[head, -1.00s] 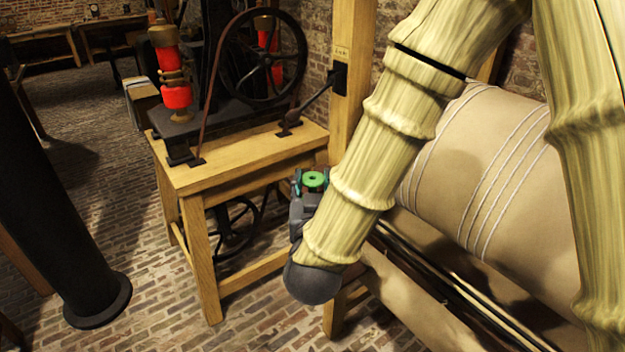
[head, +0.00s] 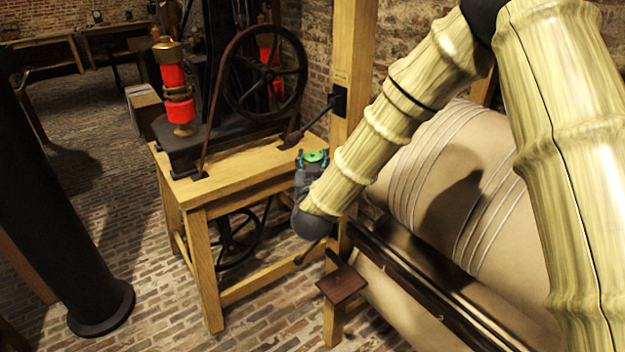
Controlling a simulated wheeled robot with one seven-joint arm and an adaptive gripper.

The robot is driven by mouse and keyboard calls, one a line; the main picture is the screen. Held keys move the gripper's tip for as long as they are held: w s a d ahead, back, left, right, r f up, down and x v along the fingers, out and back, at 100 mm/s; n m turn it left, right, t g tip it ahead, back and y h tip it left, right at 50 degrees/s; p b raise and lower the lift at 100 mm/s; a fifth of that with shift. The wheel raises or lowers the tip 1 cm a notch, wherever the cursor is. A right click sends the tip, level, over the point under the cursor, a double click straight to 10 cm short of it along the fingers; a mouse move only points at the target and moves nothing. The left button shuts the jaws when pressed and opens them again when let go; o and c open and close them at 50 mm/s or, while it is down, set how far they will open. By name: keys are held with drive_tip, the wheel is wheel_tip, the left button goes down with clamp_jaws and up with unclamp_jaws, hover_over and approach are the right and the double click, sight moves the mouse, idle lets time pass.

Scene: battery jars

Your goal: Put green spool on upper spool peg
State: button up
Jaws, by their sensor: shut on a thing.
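The green spool (head: 315,156) shows as a small green ring with a dark centre hole, at mid-picture in the head view. My gripper (head: 313,163) is shut on it, with teal finger parts on both sides of the ring. A dark rod, apparently the upper spool peg (head: 313,121), slants down and left from a black bracket (head: 338,103) on the wooden post. The spool is just below this rod in the picture and appears apart from it. A second dark rod (head: 312,250) shows lower, partly hidden behind my arm.
A wooden bench (head: 232,177) carries a machine with a black wheel (head: 265,85) and red columns, left of my gripper. The wooden post (head: 352,50) stands behind. A large beige roll (head: 430,165) lies right, beneath my arm. A small brown platform (head: 341,284) stands below.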

wheel_tip(320, 180, down, 2)
drive_tip(key=shift+f, duration=0.15)
drive_tip(key=shift+f+p, duration=0.7)
drive_tip(key=shift+f, duration=1.65)
drive_tip(key=shift+f, duration=0.2)
drive_tip(key=o, duration=0.9)
drive_tip(key=shift+s+r, duration=0.15)
drive_tip(key=s+b, duration=0.3)
drive_tip(key=s, duration=0.8)
drive_tip(key=shift+s, duration=0.4)
